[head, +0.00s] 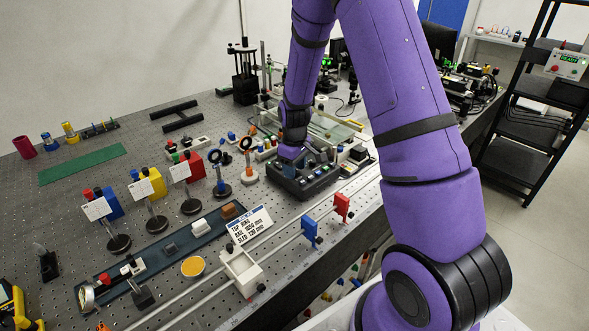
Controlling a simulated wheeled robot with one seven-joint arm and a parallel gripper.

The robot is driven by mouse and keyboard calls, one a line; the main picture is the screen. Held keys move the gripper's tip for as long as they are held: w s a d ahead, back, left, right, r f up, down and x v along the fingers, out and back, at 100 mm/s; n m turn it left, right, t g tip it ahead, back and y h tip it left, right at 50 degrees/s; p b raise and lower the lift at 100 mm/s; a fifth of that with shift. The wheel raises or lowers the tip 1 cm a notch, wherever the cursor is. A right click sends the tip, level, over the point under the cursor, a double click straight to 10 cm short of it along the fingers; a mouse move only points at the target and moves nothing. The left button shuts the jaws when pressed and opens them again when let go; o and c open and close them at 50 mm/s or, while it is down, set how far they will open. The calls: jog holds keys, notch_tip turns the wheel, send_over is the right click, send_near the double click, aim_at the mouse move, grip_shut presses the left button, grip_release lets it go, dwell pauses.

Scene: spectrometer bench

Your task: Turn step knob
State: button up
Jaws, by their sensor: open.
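A dark control box (300,190) with several small knobs or buttons on its top stands on the perforated bench, right of the middle. I cannot tell which of these is the step knob. My gripper (297,158) points down over the back left part of the box. It is open. Its fingertips are small and dark here, and I cannot tell whether they touch a knob. My gripper hides part of the box's top.
A white carriage (241,271) sits on long rails in front, with blue (309,229) and red (342,207) blocks along them. A printed sign (250,225) stands left of the box. Ring posts (247,160) stand close to my gripper's left. A green mat (83,163) lies far left.

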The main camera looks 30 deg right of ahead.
jog(key=shift+f, duration=0.35)
grip_shut()
jog(key=m, duration=0.4)
jog(key=shift+m, duration=2.4)
